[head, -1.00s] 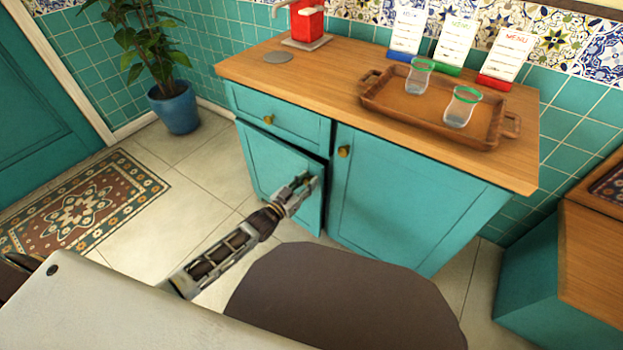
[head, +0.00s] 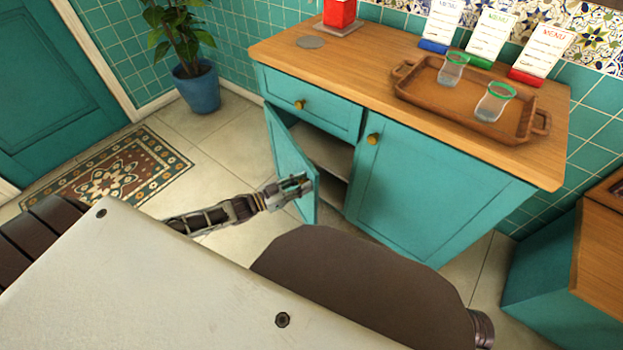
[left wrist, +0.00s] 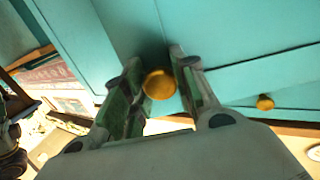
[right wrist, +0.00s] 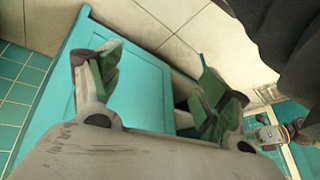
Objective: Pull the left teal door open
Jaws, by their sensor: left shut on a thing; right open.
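The left teal door (head: 284,150) of the low cabinet stands ajar in the head view, swung out towards me, with a shelf showing inside. My left gripper (head: 302,186) is at the door's free edge. In the left wrist view the left gripper (left wrist: 156,82) is shut on the door's round brass knob (left wrist: 159,85), which sits between its fingers. The knob is hidden in the head view. The right teal door (head: 420,195) is shut, with its own knob (head: 373,139). My right gripper (right wrist: 163,78) is open and empty in the right wrist view, above a teal panelled surface.
A drawer (head: 310,104) above the left door is shut. On the wooden top (head: 370,75) stands a tray (head: 425,98) with two green-rimmed glasses, near menu cards. A potted plant (head: 197,90) and rug (head: 115,172) are at the left. Tiled floor is clear beside the door.

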